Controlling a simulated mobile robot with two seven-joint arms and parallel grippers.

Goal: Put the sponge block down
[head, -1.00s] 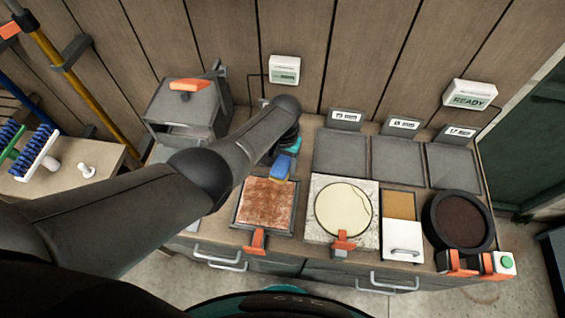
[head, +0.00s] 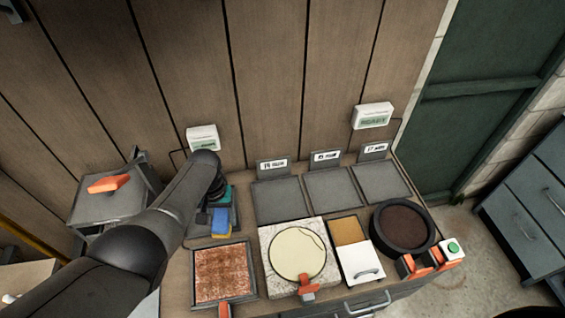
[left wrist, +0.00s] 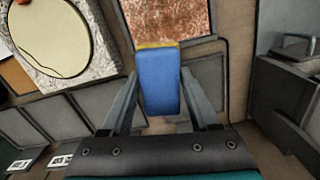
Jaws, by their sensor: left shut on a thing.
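The sponge block (head: 220,221) is blue with a yellow layer. My left gripper (head: 222,203) is shut on it, over a grey tray (head: 234,224) behind the rust-brown plate (head: 224,273). In the left wrist view the blue side of the sponge block (left wrist: 160,82) sits between the two fingers of the left gripper (left wrist: 159,76), its yellow layer at the far end. The rust-brown plate (left wrist: 172,18) lies beyond it. I cannot tell whether the sponge touches the tray. My right gripper is not in view.
Several empty grey trays (head: 334,188) line the back. A grey box with an orange handle (head: 110,185) stands left.

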